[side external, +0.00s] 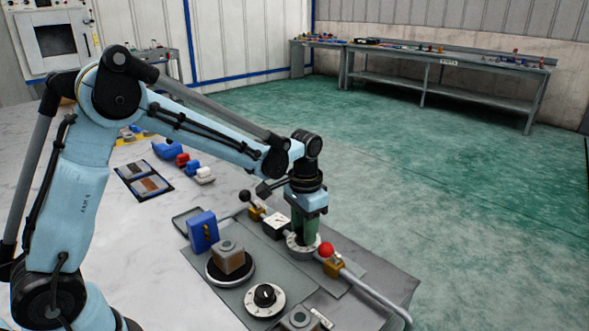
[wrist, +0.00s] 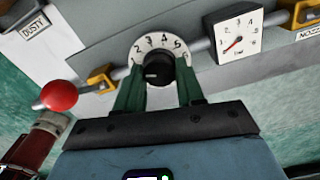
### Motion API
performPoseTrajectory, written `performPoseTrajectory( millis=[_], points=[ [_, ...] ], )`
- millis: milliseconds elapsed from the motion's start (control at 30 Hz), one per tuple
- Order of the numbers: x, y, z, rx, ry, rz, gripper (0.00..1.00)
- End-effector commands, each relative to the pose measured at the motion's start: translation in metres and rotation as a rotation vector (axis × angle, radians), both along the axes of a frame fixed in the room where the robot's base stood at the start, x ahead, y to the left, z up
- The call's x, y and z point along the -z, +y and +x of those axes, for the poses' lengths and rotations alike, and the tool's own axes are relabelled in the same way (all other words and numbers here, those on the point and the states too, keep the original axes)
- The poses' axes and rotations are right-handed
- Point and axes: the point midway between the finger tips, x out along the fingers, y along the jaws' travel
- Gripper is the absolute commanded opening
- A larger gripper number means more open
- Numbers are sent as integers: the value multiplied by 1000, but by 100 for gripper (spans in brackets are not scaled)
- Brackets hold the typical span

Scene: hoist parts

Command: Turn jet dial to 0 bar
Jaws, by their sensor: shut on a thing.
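A white numbered dial (wrist: 137,51) with a black knob (wrist: 157,68) shows in the wrist view, with the figures 2 to 6 readable around its upper rim. My gripper (wrist: 159,78) has its green fingers on both sides of the knob and is shut on it. The fingers hide the lower part of the scale. The knob's pointer setting is too small to read. A square white gauge (wrist: 238,42) with a red needle sits right of the dial. In the side view my gripper (side external: 305,226) points straight down over the dial (side external: 303,246), and the gauge (side external: 277,224) is beside it.
A red ball handle (side external: 326,250) and a black ball handle (side external: 245,196) stand close on either side. A second dial (side external: 265,299), a grey-brown block (side external: 229,258) on a round plate and a blue block (side external: 203,231) are nearer. A rail (side external: 375,290) runs along the panel.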

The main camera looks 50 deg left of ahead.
Motion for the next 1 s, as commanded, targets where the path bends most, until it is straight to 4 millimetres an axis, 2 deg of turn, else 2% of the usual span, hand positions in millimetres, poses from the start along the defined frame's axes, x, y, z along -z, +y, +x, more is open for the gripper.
performPoseTrajectory(
  millis=[400, 700, 1000],
  points=[
    [-1, 0, 0, -282, 1, 0, 7],
    [-1, 0, 0, -361, 1, 0, 7],
    [-1, 0, 0, -370, 1, 0, 7]
  ],
)
